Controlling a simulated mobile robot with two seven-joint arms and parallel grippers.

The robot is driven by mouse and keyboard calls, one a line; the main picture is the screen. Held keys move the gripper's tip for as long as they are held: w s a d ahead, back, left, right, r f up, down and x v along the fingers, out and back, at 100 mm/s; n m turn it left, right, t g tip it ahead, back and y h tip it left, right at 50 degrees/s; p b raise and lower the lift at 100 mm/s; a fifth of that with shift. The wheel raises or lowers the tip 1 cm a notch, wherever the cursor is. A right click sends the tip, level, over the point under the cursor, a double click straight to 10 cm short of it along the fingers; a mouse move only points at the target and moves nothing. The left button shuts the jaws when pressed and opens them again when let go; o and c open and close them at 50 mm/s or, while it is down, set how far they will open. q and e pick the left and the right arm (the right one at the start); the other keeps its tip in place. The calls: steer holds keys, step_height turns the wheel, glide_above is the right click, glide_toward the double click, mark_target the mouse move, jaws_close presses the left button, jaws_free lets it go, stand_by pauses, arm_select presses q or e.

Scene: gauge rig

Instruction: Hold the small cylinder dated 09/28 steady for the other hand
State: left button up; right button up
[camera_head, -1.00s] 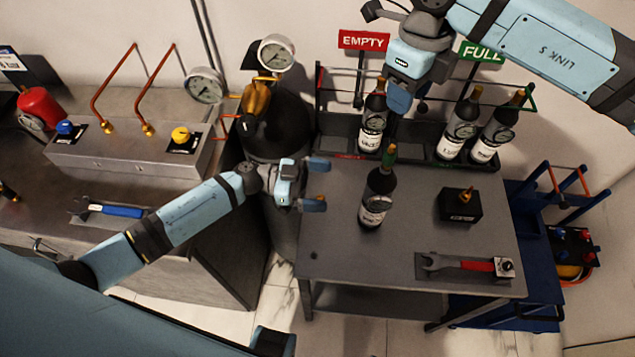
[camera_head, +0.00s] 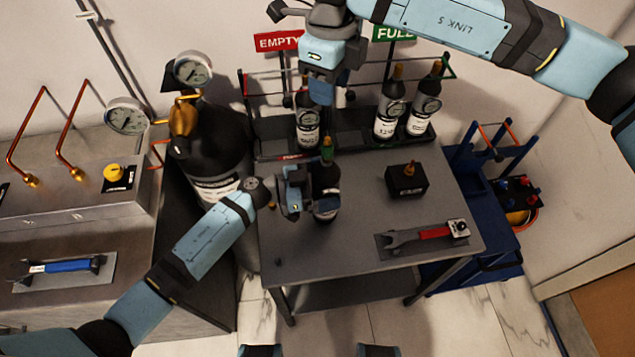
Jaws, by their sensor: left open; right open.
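A small dark cylinder with a white label and a green band at its neck (camera_head: 328,178) stands upright on the grey table (camera_head: 350,253). Its date is too small to read. My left gripper (camera_head: 318,197) is open beside its left side, with the fingers pointing right at the body and covering part of it. I cannot tell whether they touch it. My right gripper (camera_head: 322,92) is open and points down, empty, above the rack behind, close to another small cylinder (camera_head: 307,125) on the EMPTY side.
Two cylinders (camera_head: 390,112) (camera_head: 424,108) stand in the rack on the FULL side. A black block with a brass fitting (camera_head: 407,181) and a red-handled wrench (camera_head: 430,234) lie on the table's right half. A large gas cylinder (camera_head: 212,150) stands left of the table.

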arm_select(q)
steer(key=c, duration=1.4)
steer(key=o, duration=0.7)
steer(key=shift+c, duration=1.3)
